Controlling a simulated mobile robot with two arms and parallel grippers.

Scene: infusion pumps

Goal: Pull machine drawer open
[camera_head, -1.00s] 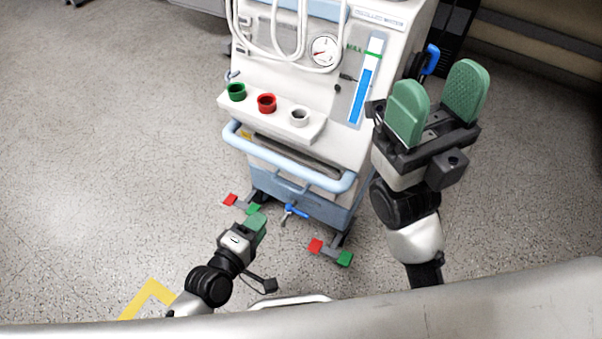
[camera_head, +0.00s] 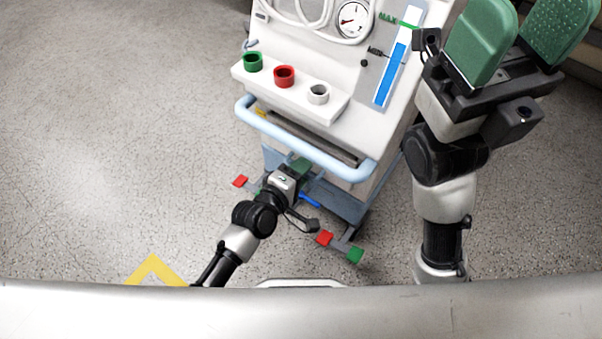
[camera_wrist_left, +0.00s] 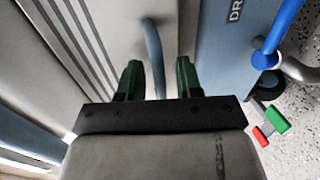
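The white machine (camera_head: 350,75) stands ahead of me, with a light blue rail (camera_head: 310,152) across its front. Below the rail, my left gripper (camera_head: 301,166) reaches the lower front and covers most of the drawer area in the head view. In the left wrist view, the curved blue-grey drawer handle (camera_wrist_left: 153,45) stands off a pale panel. The green fingers of my left gripper (camera_wrist_left: 158,80) are open, one on each side of the handle's near end; I cannot tell whether they touch it. My right gripper (camera_head: 520,40) is open and empty, raised at the right.
Green (camera_head: 253,62), red (camera_head: 284,76) and white (camera_head: 318,94) ports sit on a ledge above the rail. Red and green pedals (camera_head: 325,238) stick out near the floor. A blue valve lever (camera_wrist_left: 280,35) is close to the left gripper. Floor at the left is clear.

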